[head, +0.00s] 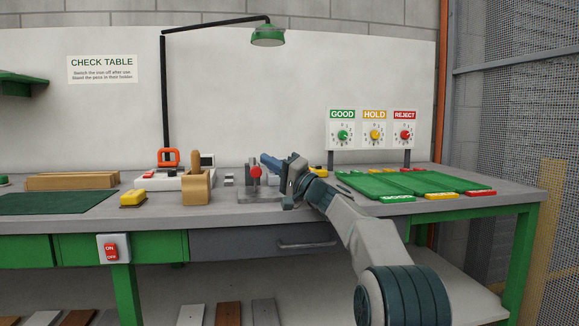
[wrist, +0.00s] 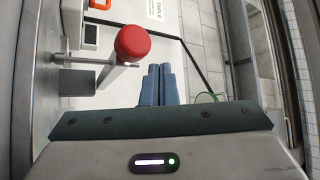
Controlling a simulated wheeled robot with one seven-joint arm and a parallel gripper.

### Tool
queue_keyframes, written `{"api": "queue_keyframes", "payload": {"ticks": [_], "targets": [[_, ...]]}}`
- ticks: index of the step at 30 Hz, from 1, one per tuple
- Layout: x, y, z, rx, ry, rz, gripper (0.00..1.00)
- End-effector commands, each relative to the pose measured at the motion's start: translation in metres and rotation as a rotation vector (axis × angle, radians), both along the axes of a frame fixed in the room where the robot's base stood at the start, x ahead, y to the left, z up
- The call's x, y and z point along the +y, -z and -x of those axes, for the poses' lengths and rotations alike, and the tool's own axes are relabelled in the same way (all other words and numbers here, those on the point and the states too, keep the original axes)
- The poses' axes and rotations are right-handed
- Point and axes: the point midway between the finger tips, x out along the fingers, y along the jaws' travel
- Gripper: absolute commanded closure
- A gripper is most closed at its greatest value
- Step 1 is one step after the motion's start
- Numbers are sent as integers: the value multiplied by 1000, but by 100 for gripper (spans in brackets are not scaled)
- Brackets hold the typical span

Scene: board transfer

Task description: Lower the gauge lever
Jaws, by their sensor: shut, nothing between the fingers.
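The gauge lever's red knob (head: 255,171) stands over a grey metal base plate (head: 258,197) near the front middle of the bench. In the wrist view the round red knob (wrist: 135,43) sits on the end of a grey rod (wrist: 92,58), which appears raised above the bench. My gripper (head: 267,161) is just right of and slightly above the knob in the head view. In the wrist view its blue fingers (wrist: 158,84) are pressed together with nothing between them. They show to the right of the knob; whether they touch it I cannot tell. My gripper partly hides the gauge.
A wooden holder (head: 196,188) and a yellow block (head: 132,198) stand left of the gauge. Green trays (head: 378,185) lie to the right, below dials marked GOOD, HOLD and REJECT (head: 404,134). A lamp (head: 268,36) hangs overhead. A drawer (head: 262,240) is under the bench edge.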

Motion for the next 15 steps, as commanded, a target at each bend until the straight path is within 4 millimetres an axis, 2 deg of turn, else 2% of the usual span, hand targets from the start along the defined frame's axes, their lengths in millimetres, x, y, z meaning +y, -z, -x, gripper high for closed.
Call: {"api": "queue_keyframes", "payload": {"ticks": [6,15], "targets": [[-21,9,14,4,2,0,100],[-79,9,57,1,2,0,100]]}}
